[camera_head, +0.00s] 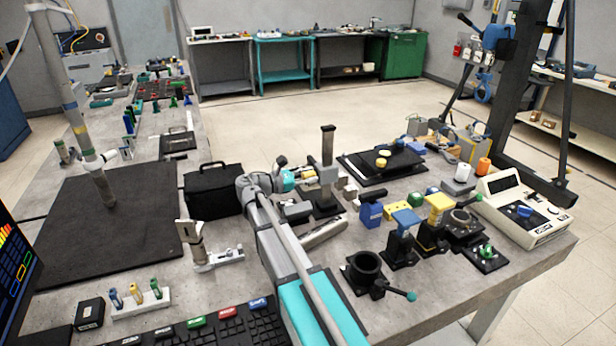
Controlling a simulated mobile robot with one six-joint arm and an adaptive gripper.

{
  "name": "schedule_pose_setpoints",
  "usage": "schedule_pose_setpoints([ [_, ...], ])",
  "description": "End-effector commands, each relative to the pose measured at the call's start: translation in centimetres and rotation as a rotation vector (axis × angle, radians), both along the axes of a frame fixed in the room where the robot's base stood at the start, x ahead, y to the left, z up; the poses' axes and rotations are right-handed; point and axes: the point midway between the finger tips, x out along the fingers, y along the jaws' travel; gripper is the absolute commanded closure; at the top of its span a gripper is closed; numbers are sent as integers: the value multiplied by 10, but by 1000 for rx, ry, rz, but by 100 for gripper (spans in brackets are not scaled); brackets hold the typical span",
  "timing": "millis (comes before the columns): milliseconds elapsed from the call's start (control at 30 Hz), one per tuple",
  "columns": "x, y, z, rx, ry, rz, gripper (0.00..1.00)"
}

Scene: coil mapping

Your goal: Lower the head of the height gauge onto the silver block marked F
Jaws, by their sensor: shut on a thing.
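The height gauge (328,145) stands upright on the bench, with a dark column and a dark foot. Its grey head (327,175) sits partway up the column, above the foot. My gripper (308,173) reaches in from the left and is shut at the head; the fingers are small and partly hidden. A small pale block (350,191) stands just right of the gauge, and a grey block (296,211) lies to its left below my wrist. No letter F is legible, so I cannot tell which block is F. The gap under the head is unclear.
A black case (212,190) stands left of my arm. A black tray (398,170) with a yellow piece lies behind right. Blue and yellow fixtures (437,215) and a dark ring holder (365,272) crowd the right. A black mat (110,235) leaves open room at left.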

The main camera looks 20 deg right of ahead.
Motion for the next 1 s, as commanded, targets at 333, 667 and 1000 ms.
schedule_pose_setpoints([
  [333, 0, 0, 0, 1, 0, -1, 27],
  [667, 0, 0, 0, 1, 0, -1, 27],
  [1000, 0, 20, 0, 1, 0, 0, 27],
])
